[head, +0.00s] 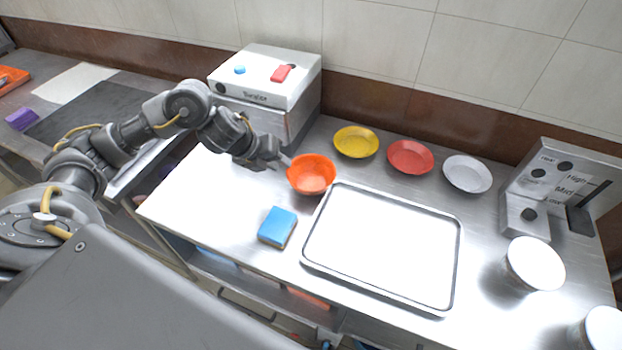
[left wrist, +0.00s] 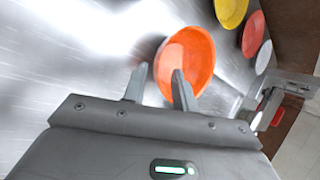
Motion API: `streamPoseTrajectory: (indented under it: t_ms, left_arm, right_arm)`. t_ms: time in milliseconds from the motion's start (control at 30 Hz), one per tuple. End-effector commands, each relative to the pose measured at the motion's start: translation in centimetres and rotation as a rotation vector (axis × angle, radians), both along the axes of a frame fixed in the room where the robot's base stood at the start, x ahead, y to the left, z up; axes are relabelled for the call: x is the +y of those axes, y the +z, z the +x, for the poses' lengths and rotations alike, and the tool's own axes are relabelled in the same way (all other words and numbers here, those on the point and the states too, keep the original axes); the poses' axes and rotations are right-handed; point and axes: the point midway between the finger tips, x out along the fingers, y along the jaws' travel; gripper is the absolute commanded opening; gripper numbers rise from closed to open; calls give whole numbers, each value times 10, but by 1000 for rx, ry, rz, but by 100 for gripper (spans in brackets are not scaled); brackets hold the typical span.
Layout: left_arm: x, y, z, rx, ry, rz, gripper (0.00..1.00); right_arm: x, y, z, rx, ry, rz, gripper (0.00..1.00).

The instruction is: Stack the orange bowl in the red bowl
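The orange bowl (head: 311,175) stands upright on the steel counter, left of the tray's far corner. The red bowl (head: 410,157) is a shallow dish standing empty at the back, between a yellow and a white one. My left gripper (head: 279,164) is just left of the orange bowl's rim. In the left wrist view my left gripper (left wrist: 160,80) has its two fingers apart, with nothing held, and one finger overlaps the orange bowl (left wrist: 190,52). I cannot tell whether it touches. The red bowl (left wrist: 253,34) also shows there. My right gripper is not in view.
A yellow bowl (head: 356,142) and a white bowl (head: 467,174) flank the red one. A large metal tray (head: 453,262) lies in front. A blue sponge (head: 277,227) lies left of it. A boxy machine (head: 265,87) stands behind my left arm. White containers (head: 534,264) stand at right.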

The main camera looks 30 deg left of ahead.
Motion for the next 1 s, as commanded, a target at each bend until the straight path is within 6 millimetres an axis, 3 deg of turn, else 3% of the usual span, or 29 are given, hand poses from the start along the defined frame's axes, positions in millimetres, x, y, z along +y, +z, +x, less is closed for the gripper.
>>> streamPoseTrajectory:
  t_ms: [200,467,700,1000]
  left_arm:
    - [-9,-22,12,1,2,-1,28]
    - [-10,-25,13,-1,1,0,28]
    - [-9,-25,13,-1,1,0,0]
    - [-9,-24,14,-2,1,-1,0]
  right_arm:
    - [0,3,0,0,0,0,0]
    - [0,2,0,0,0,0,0]
    - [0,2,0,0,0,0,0]
    - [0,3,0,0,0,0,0]
